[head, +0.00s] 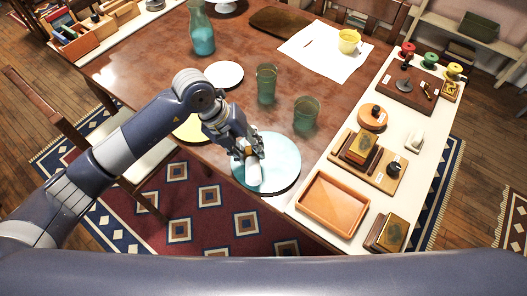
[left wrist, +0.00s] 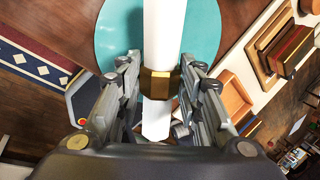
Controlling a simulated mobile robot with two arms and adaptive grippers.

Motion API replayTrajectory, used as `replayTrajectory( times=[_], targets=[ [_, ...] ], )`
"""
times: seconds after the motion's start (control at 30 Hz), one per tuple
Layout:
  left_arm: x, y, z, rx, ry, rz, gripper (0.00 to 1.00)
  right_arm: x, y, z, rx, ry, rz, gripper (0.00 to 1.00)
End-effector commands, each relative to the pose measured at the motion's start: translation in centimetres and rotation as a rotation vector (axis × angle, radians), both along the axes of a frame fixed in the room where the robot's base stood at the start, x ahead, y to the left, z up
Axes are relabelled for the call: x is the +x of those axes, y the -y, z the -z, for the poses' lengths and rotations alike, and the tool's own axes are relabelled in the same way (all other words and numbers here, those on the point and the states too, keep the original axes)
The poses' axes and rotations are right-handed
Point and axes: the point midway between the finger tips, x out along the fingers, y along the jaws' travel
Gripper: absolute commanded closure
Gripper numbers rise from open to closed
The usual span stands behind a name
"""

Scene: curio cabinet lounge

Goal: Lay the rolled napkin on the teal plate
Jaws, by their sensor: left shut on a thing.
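The rolled napkin (left wrist: 164,35) is a white roll with a brown-gold ring (left wrist: 159,84) around it. In the left wrist view it runs lengthwise between the fingers of my left gripper (left wrist: 158,90), which is shut on it at the ring. The teal plate (head: 284,152) lies at the near edge of the brown table, and it also shows behind the napkin in the left wrist view (left wrist: 205,35). In the head view my left gripper (head: 248,154) and the napkin (head: 252,174) are over the plate's left part. I cannot tell whether the napkin touches the plate. My right gripper is not in view.
Two green glasses (head: 266,84) (head: 306,115) stand behind the plate. A yellow plate (head: 190,128) is partly hidden under my left arm, and a white plate (head: 224,74) lies farther back. At right, a white side table (head: 337,235) holds an orange tray (head: 333,203) and wooden boards.

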Motion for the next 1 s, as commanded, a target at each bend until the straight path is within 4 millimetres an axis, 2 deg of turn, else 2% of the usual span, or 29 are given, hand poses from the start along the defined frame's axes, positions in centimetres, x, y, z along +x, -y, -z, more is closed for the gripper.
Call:
replayTrajectory(
  times=[0.03, 0.1, 0.27, 0.37, 0.63, 1.0],
  targets=[
    [0.6, 1.2, 0.3, -0.002, 0.002, 0.001, 0.90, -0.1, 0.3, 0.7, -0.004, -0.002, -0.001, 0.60],
    [1.1, 2.3, 0.5, -0.001, 0.001, 0.002, 0.90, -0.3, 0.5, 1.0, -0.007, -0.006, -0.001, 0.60],
    [1.9, 3.6, 0.5, 0.001, 0.000, 0.000, 0.90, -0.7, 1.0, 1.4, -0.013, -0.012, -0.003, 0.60],
    [1.9, 3.7, 0.8, 0.002, -0.001, -0.001, 0.90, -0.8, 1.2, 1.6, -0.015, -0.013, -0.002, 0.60],
    [1.9, 3.7, 4.0, 0.001, -0.001, -0.002, 0.90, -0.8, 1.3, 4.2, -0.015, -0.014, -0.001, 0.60],
    [1.9, 3.7, 4.2, 0.001, 0.001, 0.000, 0.90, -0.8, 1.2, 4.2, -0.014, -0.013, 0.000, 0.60]
  ],
)
